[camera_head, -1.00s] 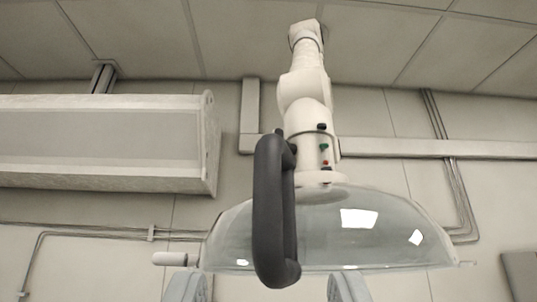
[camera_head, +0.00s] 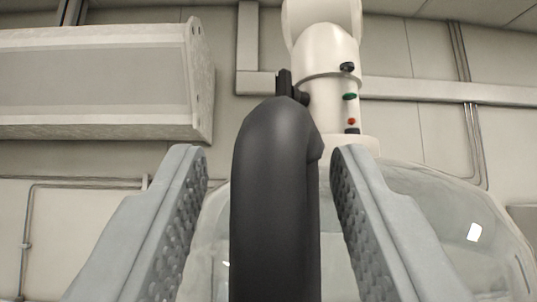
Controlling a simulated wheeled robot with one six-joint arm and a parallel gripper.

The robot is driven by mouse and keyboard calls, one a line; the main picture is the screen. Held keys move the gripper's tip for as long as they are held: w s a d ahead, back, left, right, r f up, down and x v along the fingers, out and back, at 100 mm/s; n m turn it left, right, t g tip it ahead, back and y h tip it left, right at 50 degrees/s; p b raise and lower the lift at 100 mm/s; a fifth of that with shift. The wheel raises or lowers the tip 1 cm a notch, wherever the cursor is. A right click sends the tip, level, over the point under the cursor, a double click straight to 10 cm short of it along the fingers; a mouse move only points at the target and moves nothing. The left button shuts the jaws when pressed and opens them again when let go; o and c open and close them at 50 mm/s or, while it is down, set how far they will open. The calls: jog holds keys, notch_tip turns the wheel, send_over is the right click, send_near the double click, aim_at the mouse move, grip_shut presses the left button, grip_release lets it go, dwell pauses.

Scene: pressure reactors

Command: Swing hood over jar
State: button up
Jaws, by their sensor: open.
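The extraction hood (camera_head: 445,215) is a clear dome at the lower right, hanging from a white jointed arm (camera_head: 325,60) with small green and red buttons. A thick black handle (camera_head: 275,200) is fixed to the side of the white arm and stands upright in the middle of the view. My gripper (camera_head: 268,165) is open, with one grey ridged finger to the left of the handle and one to its right. Gaps show between the handle and both fingers. The lower end of the handle is cut off by the picture edge. The jar is not in view.
A long white wall-mounted box (camera_head: 95,82) juts out at the upper left. A pale horizontal rail (camera_head: 440,91) and thin pipes run along the wall behind the hood. The space between the box and the white arm looks clear.

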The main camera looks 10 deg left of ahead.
jog(key=shift+w, duration=0.1)
grip_shut()
